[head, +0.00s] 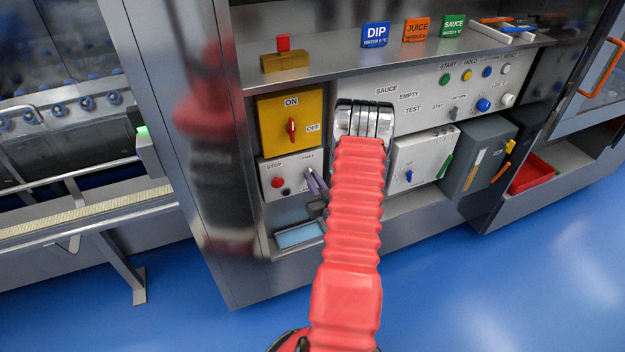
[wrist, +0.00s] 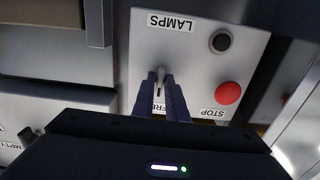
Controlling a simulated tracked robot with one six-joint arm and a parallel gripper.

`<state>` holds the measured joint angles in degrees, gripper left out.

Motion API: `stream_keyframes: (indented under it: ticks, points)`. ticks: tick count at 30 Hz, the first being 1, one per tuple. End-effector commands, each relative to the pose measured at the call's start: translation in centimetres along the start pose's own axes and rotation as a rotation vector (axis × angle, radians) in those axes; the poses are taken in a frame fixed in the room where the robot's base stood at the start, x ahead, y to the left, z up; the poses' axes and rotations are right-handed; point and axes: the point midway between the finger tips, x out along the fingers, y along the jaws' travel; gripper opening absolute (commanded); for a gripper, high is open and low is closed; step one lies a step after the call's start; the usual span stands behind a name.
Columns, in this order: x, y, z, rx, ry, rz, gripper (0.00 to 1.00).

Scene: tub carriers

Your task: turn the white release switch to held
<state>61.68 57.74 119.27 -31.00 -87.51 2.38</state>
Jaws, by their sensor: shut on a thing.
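The small pale release switch (wrist: 160,74) shows in the wrist view on a light panel (wrist: 190,55), which hangs upside down there. My gripper (wrist: 160,78) has its two dark fingers closed around the switch, one on each side. A label partly hidden by the fingers seems to read FREE. I cannot read a HELD label, and the switch's exact angle is unclear. In the head view my gripper (head: 312,178) reaches this panel (head: 268,169) at its right side, and the fingers cover the switch.
A red STOP button (head: 277,183) and a black button (head: 286,191) sit left of my gripper. Above is a yellow panel (head: 272,108) with a red ON/OFF handle (head: 292,131). A blue tray (head: 300,235) lies below. My red arm hides part of the control panel.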

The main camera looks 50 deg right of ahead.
Motion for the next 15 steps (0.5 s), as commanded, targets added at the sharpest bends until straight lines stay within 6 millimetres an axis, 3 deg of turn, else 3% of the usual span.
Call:
stream_keyframes:
  ticks: [9, 10, 15]
  points:
    - [-0.19, -0.24, 0.46, 0.005, -0.012, -0.003, 0.00]
    - [-0.19, -0.24, 0.46, 0.005, -0.012, -0.003, 0.13]
    - [-0.13, -0.16, 0.31, 0.003, -0.008, -0.002, 0.25]
